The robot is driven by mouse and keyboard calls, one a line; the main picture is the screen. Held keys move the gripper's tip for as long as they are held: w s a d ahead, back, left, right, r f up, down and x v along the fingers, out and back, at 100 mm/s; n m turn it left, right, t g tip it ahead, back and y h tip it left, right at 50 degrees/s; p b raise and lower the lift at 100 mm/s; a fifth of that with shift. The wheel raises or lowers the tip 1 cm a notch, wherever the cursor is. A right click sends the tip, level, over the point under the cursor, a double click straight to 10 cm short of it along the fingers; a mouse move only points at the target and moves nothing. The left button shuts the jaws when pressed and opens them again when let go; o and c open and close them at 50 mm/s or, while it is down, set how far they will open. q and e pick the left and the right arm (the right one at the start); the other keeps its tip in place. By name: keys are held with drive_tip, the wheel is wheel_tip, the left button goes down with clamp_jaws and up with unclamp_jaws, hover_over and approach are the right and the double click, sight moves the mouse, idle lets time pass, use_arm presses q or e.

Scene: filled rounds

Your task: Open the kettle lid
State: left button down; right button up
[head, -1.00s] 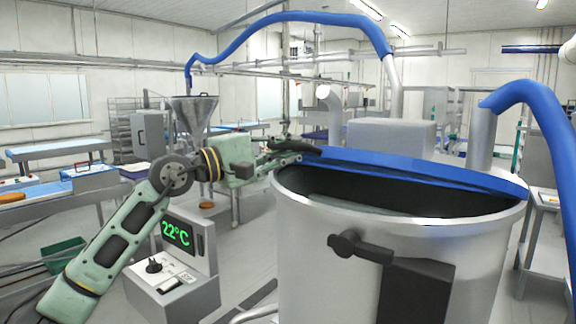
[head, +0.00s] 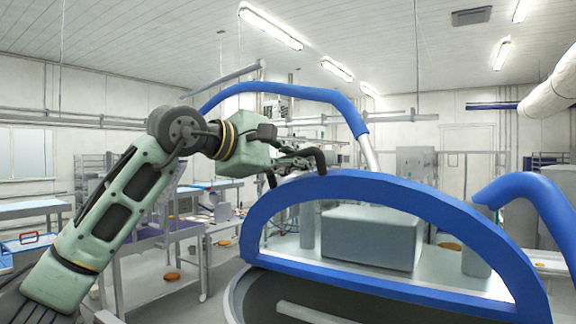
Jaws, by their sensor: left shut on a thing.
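The kettle lid (head: 400,190) has a thick blue rim and a see-through middle. It stands raised at a steep angle above the kettle (head: 252,296), a grey metal vessel at the bottom of the head view, cut off by the frame. My left gripper (head: 298,163) is at the lid's upper left edge, shut on a dark part there that looks like the lid's handle. The exact contact is small and partly hidden by the fingers. The kettle's opening shows below the lid. My right gripper is not in view.
A blue hose (head: 535,190) curves close to the lid's right side. Another blue hose (head: 285,92) arches behind my left arm. Worktables (head: 30,208) stand at the left.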

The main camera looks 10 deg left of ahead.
use_arm(q)
drive_tip(key=shift+w+d+r, duration=0.15)
drive_tip(key=shift+w+r, duration=0.35)
drive_tip(key=shift+r, duration=0.3)
drive_tip(key=shift+w+r, duration=0.1)
drive_tip(key=shift+w, duration=0.2)
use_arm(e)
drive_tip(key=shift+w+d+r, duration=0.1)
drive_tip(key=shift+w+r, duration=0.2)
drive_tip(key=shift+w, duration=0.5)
use_arm(q)
drive_tip(key=c, duration=2.1)
unclamp_jaws()
drive_tip(key=shift+g, duration=0.3)
drive_tip(key=o, duration=0.4)
drive_tip(key=shift+s+a, duration=0.2)
drive_tip(key=shift+s, duration=0.15)
drive_tip(key=shift+d+f, duration=0.1)
drive_tip(key=shift+f, duration=0.1)
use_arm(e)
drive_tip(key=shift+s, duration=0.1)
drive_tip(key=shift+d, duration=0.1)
use_arm(q)
drive_tip(key=v, duration=1.2)
drive_tip(key=shift+r, duration=0.1)
